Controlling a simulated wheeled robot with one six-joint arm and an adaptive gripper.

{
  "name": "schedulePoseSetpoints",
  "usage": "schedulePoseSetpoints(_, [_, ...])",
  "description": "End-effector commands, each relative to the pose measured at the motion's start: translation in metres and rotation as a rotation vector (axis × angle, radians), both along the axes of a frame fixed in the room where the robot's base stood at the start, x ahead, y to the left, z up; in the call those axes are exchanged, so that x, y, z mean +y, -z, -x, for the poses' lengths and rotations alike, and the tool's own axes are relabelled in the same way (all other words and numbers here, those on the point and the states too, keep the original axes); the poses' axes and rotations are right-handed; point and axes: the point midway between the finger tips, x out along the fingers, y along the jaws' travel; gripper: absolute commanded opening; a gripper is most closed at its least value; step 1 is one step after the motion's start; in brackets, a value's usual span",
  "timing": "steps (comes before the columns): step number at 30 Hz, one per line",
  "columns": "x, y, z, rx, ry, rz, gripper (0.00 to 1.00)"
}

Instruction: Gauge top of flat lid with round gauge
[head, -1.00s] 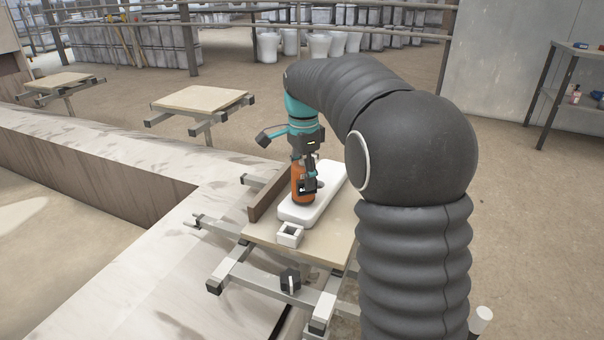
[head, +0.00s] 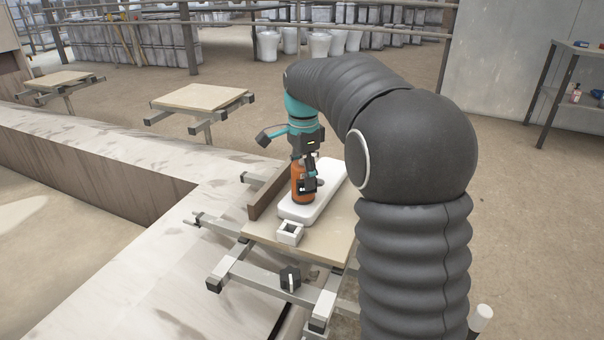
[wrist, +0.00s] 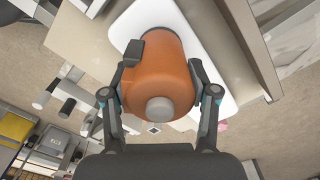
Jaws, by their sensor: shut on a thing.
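The round gauge (head: 299,186) is an orange cylinder, and in the wrist view it shows a grey round knob on its near end and a dark block on its side (wrist: 158,75). My gripper (head: 306,183) is shut on it, one finger on each side in the wrist view (wrist: 160,98). The flat lid (head: 325,193) is a white slab with rounded corners lying on a wooden board. It also shows in the wrist view (wrist: 190,17).
A small white square holder (head: 290,233) sits on the board (head: 262,231) in front of the lid. A brown upright strip (head: 268,193) runs along the lid's left. An empty board-topped stand (head: 203,98) is further back. A pale ledge (head: 150,240) lies to the left.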

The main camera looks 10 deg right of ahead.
Motion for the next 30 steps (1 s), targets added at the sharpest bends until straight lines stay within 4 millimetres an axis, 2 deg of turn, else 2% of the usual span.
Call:
schedulePoseSetpoints(5, [0.0, 0.0, 0.0, 0.0, 0.0, 0.0, 0.23])
schedulePoseSetpoints(6, [0.0, 0.0, 0.0, 0.0, 0.0, 0.0, 0.61])
schedulePoseSetpoints(9, [0.0, 0.0, 0.0, 0.0, 0.0, 0.0, 0.86])
schedulePoseSetpoints(22, [0.0, -0.005, 0.0, -0.001, 0.0, 0.0, 0.88])
schedulePoseSetpoints(26, [0.0, -0.021, -0.001, -0.003, 0.0, 0.0, 0.88])
schedulePoseSetpoints(30, [0.0, -0.048, -0.002, -0.004, 0.0, 0.0, 0.88])
